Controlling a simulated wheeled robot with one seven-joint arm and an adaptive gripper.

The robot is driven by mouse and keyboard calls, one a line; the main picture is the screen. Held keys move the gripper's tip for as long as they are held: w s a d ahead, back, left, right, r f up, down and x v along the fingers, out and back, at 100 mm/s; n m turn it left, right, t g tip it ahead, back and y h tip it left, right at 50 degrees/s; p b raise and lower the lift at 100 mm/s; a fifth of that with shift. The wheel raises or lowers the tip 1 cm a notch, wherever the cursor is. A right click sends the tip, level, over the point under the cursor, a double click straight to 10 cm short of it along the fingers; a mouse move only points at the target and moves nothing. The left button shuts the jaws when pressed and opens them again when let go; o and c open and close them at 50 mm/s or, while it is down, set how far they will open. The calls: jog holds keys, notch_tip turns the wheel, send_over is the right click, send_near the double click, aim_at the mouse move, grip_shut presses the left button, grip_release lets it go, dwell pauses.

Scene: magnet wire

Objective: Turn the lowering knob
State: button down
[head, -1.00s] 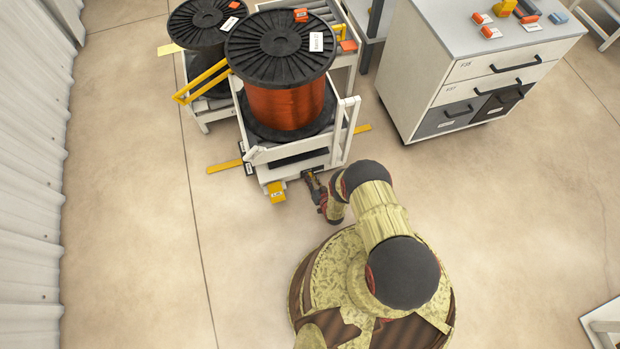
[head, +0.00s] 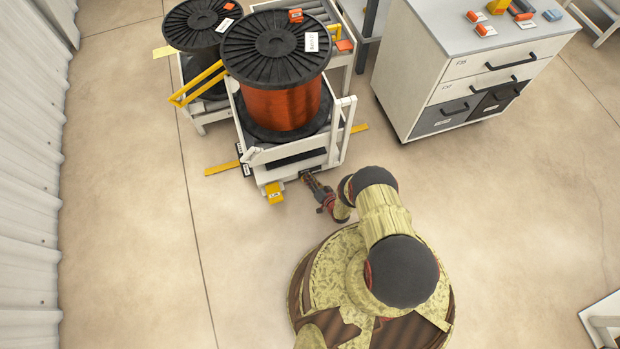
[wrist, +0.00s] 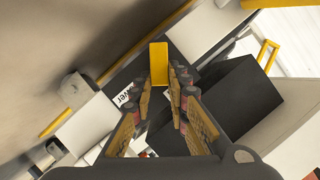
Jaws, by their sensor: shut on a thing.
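The lowering knob (wrist: 158,62) is a yellow bar-shaped piece between my fingertips in the wrist view. A white label ending in "wer" (wrist: 125,98) lies just beside it on a dark panel. My gripper (wrist: 163,85) is shut on the knob. In the head view my gripper (head: 306,177) reaches the low front of the white cart (head: 262,176), and the knob is hidden there. The cart carries a large spool of copper wire (head: 282,108) with black flanges.
A yellow pedal-like tab (head: 274,193) sticks out at the cart's front, left of my gripper. A second spool (head: 202,22) stands behind on the left. A drawer cabinet (head: 425,85) stands at the right. The floor around is open.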

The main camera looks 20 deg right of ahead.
jog(key=c, duration=1.8)
grip_release()
jog(key=shift+o, duration=0.4)
jog(key=shift+s, duration=0.1)
jog(key=v, duration=0.7)
jog(key=shift+s, duration=0.1)
